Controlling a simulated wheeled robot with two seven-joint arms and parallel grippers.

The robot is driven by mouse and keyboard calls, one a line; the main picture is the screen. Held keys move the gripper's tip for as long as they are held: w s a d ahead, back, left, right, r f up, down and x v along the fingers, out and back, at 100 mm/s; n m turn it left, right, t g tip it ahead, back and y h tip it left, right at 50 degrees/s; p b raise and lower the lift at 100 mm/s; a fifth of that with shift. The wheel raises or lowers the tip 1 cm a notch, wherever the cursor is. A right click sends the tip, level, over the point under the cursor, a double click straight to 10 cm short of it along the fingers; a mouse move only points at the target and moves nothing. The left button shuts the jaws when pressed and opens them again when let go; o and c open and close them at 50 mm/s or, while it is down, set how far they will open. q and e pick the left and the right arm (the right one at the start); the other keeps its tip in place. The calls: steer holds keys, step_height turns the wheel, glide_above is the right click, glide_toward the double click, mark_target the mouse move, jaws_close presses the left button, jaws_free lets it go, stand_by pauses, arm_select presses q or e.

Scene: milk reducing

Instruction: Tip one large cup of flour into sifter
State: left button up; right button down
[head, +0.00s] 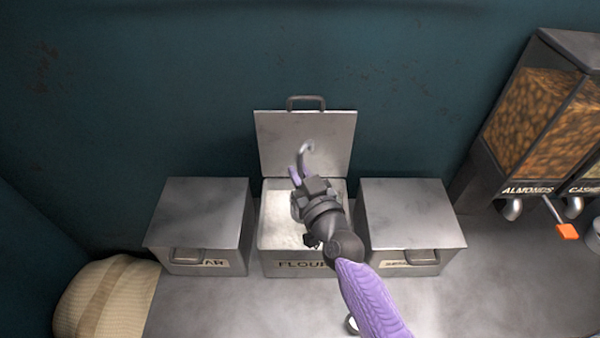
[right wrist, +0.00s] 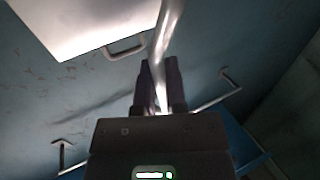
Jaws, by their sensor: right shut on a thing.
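My right gripper (head: 299,178) is over the open flour bin (head: 290,262), whose lid is raised. It is shut on a slim metal handle (head: 307,150) with a hooked top end, which seems to belong to the large cup. In the right wrist view the handle (right wrist: 166,40) runs up from between the dark fingers (right wrist: 160,82). The cup's bowl is hidden behind the gripper, so I cannot tell whether it holds flour. White flour (head: 280,225) shows in the bin. I cannot make out a sifter. My left gripper is out of view.
Closed metal bins stand at the left (head: 200,220) and right (head: 408,220) of the flour bin. Nut dispensers (head: 530,115) stand at the far right. A sack (head: 107,300) lies at lower left. A small round item (head: 352,325) is partly hidden by my arm. The right counter is mostly clear.

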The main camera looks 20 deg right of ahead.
steer(key=f+b, duration=0.4)
steer(key=f, duration=0.1)
steer(key=f+b, duration=0.9)
steer(key=shift+s+f, duration=0.25)
steer(key=shift+f, duration=0.05)
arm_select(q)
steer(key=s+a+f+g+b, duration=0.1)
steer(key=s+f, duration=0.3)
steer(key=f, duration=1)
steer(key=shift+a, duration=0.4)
arm_select(e)
steer(key=shift+f, duration=0.55)
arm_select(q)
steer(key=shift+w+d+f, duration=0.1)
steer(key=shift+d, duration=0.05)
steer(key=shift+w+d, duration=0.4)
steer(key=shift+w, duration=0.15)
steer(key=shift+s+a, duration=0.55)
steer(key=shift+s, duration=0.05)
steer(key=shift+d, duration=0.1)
arm_select(e)
steer(key=shift+r, duration=0.1)
